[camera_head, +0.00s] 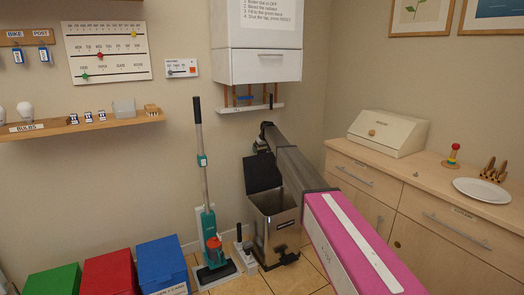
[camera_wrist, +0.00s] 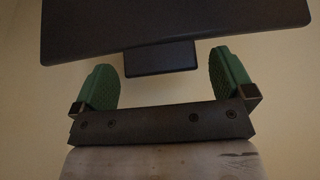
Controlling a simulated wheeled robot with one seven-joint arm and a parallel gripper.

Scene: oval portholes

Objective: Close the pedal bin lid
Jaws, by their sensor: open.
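The pedal bin (camera_head: 275,228) is a metal-sided box on the floor by the wall. Its black lid (camera_head: 263,174) stands open, tilted up at the back, and the dark inside of the bin shows. My gripper (camera_head: 261,147) is near the wall, just above the lid's raised edge; it is small and partly hidden by my arm in the head view. In the wrist view my gripper (camera_wrist: 164,68) is open, with green finger pads wide apart. A dark panel with a short tab, apparently the lid (camera_wrist: 175,20), lies ahead; the tab appears between the fingers. I cannot tell whether they touch.
An upright vacuum (camera_head: 208,230) and a toilet brush (camera_head: 245,250) stand left of the bin. A white wall cabinet (camera_head: 262,66) with pipes and a small shelf (camera_head: 250,109) hangs above. A wooden sideboard (camera_head: 400,200) stands to the right. Colored boxes (camera_head: 110,271) stand at the lower left.

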